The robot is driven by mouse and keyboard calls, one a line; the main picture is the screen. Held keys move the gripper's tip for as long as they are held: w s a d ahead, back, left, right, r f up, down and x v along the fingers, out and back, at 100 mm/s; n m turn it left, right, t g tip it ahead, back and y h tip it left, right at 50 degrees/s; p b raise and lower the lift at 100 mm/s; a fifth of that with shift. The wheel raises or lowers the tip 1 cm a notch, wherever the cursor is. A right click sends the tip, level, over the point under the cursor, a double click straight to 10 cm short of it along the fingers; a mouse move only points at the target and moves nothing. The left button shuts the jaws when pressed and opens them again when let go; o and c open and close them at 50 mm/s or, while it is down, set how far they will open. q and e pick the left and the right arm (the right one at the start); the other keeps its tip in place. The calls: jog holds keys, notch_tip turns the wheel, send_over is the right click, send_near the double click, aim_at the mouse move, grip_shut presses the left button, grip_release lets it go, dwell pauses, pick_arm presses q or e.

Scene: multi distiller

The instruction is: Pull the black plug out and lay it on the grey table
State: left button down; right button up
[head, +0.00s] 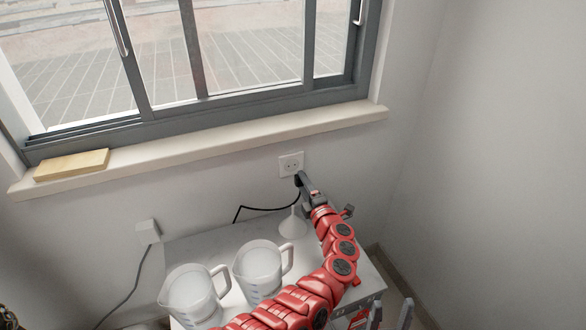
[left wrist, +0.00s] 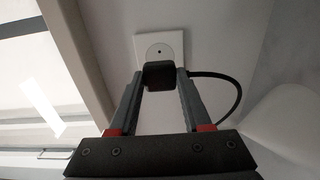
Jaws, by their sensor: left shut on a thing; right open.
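The black plug (head: 298,180) is held between the fingertips of my left gripper (head: 303,182), just below and in front of the white wall socket (head: 291,163). In the left wrist view, the plug (left wrist: 158,75) sits between both fingers of the left gripper (left wrist: 158,82), and the round face of the socket (left wrist: 160,47) shows uncovered above it. The plug's prongs are hidden. Its black cord (head: 265,208) curves left toward the grey table (head: 205,244), which stands below. My right gripper (head: 390,315) is open and empty at the bottom right, by the table's front corner.
Two clear measuring jugs (head: 192,294) (head: 258,268) stand on the table's left and front part. A white funnel (head: 292,224) stands near the left gripper. A white adapter (head: 147,232) with a cord is at the table's left. The table's back-left part is mostly clear.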

pick_arm(q)
jog(key=shift+r, duration=0.1)
jog(key=s+d+r+p, duration=0.1)
jog(key=s+r+p, duration=0.2)
jog(key=r+p, duration=0.4)
jog(key=shift+s+d+p, duration=0.25)
jog(key=shift+s+p, duration=0.15)
jog(key=shift+p, duration=0.1)
jog(key=shift+f, duration=0.1)
jog(key=g+p, duration=0.1)
jog(key=p, duration=0.2)
jog(key=r+g+h+p, duration=0.1)
jog(key=p, duration=0.2)
jog(key=shift+w+g, duration=0.1)
jog(key=shift+g, duration=0.2)
